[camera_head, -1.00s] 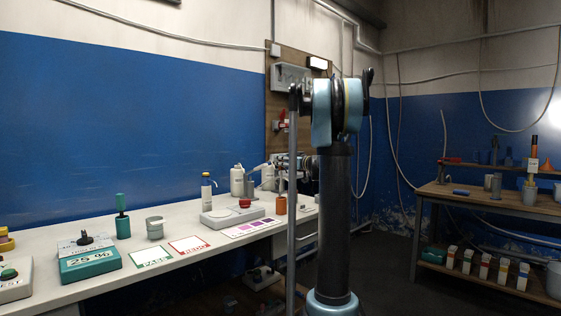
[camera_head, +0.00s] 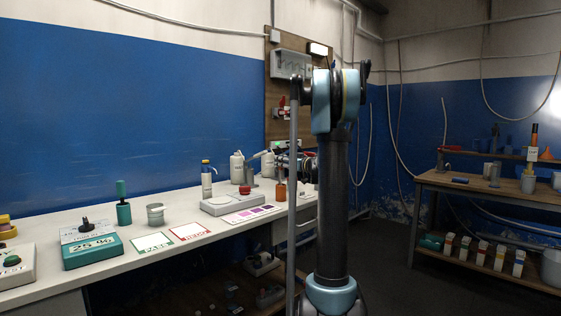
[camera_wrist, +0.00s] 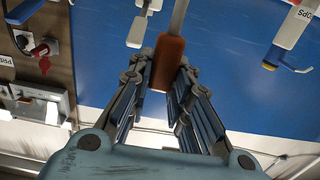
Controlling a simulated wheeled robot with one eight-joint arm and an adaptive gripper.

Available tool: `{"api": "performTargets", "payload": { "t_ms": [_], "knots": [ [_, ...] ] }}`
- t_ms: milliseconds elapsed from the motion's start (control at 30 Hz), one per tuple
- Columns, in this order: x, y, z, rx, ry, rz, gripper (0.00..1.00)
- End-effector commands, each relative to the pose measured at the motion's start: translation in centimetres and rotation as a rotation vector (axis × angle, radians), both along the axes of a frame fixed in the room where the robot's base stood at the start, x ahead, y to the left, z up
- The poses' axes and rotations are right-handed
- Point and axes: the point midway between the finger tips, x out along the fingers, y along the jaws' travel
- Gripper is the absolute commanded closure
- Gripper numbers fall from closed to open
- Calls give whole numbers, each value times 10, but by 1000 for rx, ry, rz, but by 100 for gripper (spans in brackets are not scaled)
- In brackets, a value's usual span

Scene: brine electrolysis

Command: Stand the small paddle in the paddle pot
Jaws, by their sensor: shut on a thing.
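In the wrist view, turned upside down, the small paddle (camera_wrist: 168,60) shows an orange-brown handle with a thin grey shaft running to the top edge. My gripper (camera_wrist: 159,78) is shut on the handle, one finger on each side; the paddle's far end is out of frame. In the camera_head view my gripper (camera_head: 291,161) is small and dark over the far end of the bench, and its hold is unclear there. On the right table stands a grey pot (camera_head: 528,184) with a tag and an upright dark-and-orange piece; it looks like the paddle pot, but is small and far.
The white bench (camera_head: 100,282) carries a teal box (camera_head: 92,250), a green-handled holder (camera_head: 123,212), a grey cup (camera_head: 155,214), a bottle (camera_head: 206,182) and a red-button device (camera_head: 229,203). An orange-brown item (camera_head: 280,190) is near my gripper. Dark floor (camera_head: 390,260) lies open before the right table (camera_head: 490,196).

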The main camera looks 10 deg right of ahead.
Motion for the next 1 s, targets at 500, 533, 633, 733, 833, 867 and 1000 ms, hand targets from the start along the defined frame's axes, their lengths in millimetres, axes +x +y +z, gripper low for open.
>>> {"api": "performTargets", "payload": {
  "t_ms": [500,533,633,733,833,867,1000],
  "knots": [
    [0,1,-26,0,0,2,100],
    [0,1,-26,0,0,2,100],
    [0,1,-27,0,0,2,100],
    [0,1,-28,0,0,2,100],
    [0,1,-28,0,0,2,100],
    [0,1,-28,0,0,2,100],
    [0,1,-27,0,0,2,58]
  ]
}}
